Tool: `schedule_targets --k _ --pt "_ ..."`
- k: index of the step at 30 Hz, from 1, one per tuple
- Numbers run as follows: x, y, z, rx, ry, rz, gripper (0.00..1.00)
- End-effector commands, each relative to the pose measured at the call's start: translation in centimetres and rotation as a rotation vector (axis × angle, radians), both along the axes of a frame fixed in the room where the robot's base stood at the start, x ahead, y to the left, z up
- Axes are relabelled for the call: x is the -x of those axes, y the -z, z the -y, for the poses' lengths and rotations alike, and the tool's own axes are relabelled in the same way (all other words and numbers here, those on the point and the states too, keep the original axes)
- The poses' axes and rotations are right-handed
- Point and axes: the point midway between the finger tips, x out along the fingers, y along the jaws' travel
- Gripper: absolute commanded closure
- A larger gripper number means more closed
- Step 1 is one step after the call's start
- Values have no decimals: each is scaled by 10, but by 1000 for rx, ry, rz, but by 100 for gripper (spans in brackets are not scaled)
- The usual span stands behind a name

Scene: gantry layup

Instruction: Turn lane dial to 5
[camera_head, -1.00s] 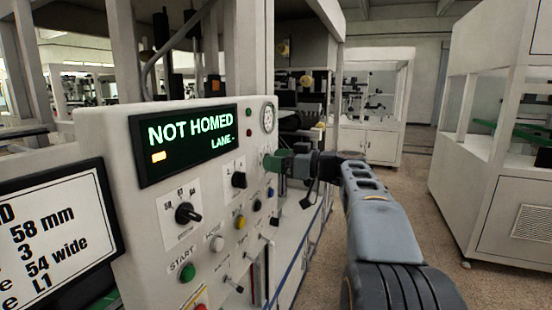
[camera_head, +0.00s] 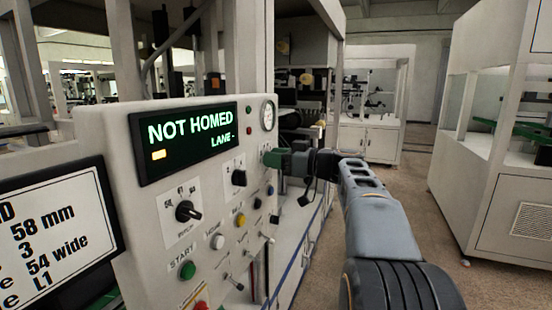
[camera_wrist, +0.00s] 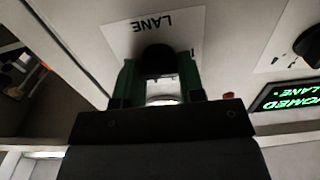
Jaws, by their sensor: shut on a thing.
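The lane dial (camera_wrist: 157,60) is a black knob under the upside-down "LANE" label in the wrist view. My gripper (camera_wrist: 158,78) has a green finger on each side of the dial and is shut on it. In the head view my gripper (camera_head: 272,158) reaches the right part of the white control panel and hides the dial. The panel display (camera_head: 188,140) reads "NOT HOMED" and "LANE -". The dial's pointer position and numbers cannot be read.
Close to my gripper are a black selector knob (camera_head: 239,178), a round gauge (camera_head: 268,115) and several buttons and toggles. Another selector (camera_head: 187,211) sits lower left, above a green start button (camera_head: 187,270). A text screen (camera_head: 55,225) stands at left.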

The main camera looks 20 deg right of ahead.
Motion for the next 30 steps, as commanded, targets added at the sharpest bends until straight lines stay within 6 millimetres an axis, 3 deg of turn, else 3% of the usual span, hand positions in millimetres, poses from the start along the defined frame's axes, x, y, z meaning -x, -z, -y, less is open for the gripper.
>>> schedule_targets --k 11,30 --pt "0 1 0 -104 -1 -95 88" --pt "-2 0 2 -544 -1 -499 88"
